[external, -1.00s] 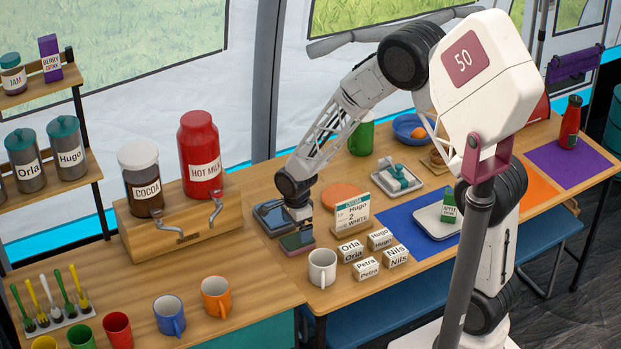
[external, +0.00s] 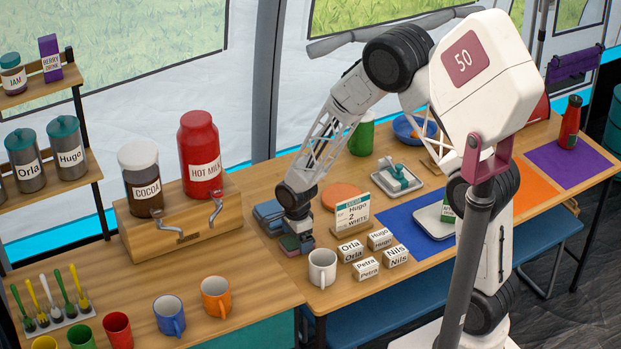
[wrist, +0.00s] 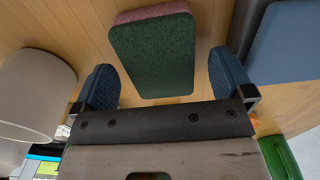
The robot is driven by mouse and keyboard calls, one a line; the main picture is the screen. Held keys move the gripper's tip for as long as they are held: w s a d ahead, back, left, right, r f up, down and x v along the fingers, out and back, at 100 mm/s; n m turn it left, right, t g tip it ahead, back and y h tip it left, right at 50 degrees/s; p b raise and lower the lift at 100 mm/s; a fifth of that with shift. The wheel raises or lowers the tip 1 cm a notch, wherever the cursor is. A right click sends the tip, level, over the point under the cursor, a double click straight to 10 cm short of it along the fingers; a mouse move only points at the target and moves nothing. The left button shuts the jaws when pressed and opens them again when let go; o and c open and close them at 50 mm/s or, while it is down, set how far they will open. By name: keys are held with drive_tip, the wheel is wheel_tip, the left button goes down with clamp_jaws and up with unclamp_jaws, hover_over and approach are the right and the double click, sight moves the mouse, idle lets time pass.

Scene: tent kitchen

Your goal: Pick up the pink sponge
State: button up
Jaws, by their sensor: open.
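In the wrist view my gripper (wrist: 161,72) is open, with one blue finger on each side of the sponge and visible gaps between. Nothing is held.
A white mug (external: 321,266) stands close to the right of the gripper. A blue block-like object (external: 268,213) lies behind the sponge. Name blocks (external: 351,250) and an order card (external: 352,212) stand to the right. A wooden jar stand (external: 180,225) is at left.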

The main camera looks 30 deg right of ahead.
drive_tip(key=shift+f, duration=0.8)
drive_tip(key=c, duration=1)
drive_tip(key=shift+r, duration=0.15)
drive_tip(key=shift+r, duration=4.85)
